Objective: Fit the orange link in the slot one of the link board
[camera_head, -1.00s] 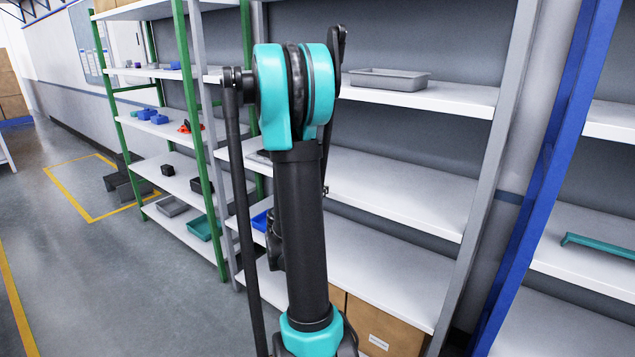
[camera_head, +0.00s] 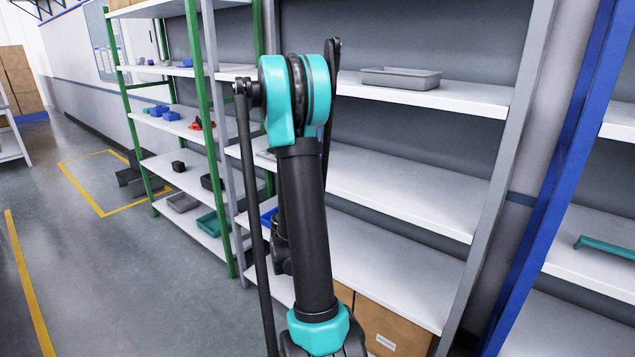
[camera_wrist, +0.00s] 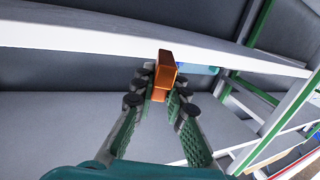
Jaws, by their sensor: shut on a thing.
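The orange link (camera_wrist: 167,66) shows in the wrist view as an orange block held upright between the fingertips. My gripper (camera_wrist: 161,90) is shut on it, with its green-padded fingers on either side of its lower part. In the head view my arm stands in front of the shelves and hides its own end, so the gripper and the link do not show there. I cannot make out the link board in either view.
A grey tray (camera_head: 401,78) stands on a mostly bare white shelf. Left, a green-framed rack holds blue pieces (camera_head: 161,113), a red-orange item (camera_head: 201,124) and bins. A blue post (camera_head: 563,170) rises at right. A blue piece (camera_wrist: 198,69) shows behind the link.

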